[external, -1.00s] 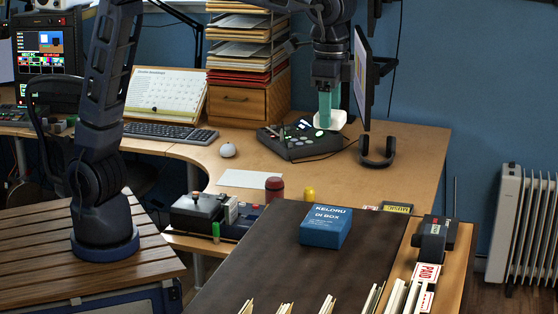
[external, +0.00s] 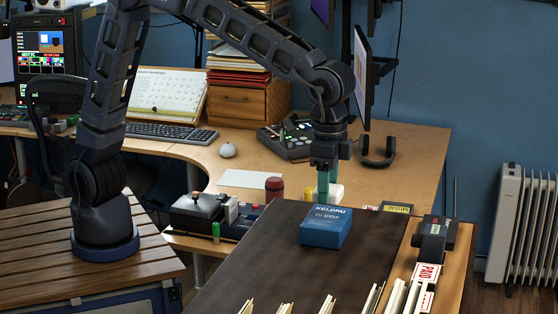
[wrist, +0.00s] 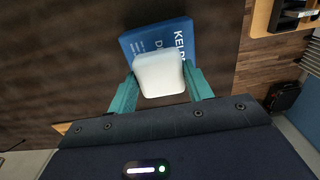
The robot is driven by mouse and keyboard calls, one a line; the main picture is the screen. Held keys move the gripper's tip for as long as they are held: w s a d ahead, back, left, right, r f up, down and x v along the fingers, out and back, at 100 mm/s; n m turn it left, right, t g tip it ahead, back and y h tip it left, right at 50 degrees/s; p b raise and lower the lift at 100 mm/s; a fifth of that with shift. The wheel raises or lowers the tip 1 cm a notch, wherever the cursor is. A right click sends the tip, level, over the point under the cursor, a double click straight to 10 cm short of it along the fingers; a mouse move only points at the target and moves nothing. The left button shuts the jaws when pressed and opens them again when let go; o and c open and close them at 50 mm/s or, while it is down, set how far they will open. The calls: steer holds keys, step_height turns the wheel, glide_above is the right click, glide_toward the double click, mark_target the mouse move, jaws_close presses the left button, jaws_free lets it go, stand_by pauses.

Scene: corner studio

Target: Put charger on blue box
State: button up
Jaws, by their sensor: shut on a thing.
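The charger (wrist: 160,75) is a white rounded block. My gripper (wrist: 160,92) is shut on it, with a teal finger on each side in the wrist view. In the external view my gripper (external: 325,186) points down and the white charger (external: 334,192) shows at its fingertips, just behind the blue box. The blue box (external: 326,227) has white lettering and sits on the dark table top. In the wrist view the blue box (wrist: 135,43) lies beyond the charger, which covers part of it. The charger appears apart from the box and higher than it.
The dark table top (external: 255,262) is clear left of the box. A dark device (external: 432,240) and paper slips stand along the right edge. A red jar (external: 274,189) and a black unit with a knob (external: 200,213) are behind left. A monitor (external: 361,80) stands behind.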

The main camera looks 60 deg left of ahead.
steer(key=shift+f, duration=1.75)
steer(key=o, duration=1)
steer(key=shift+f, duration=0.15)
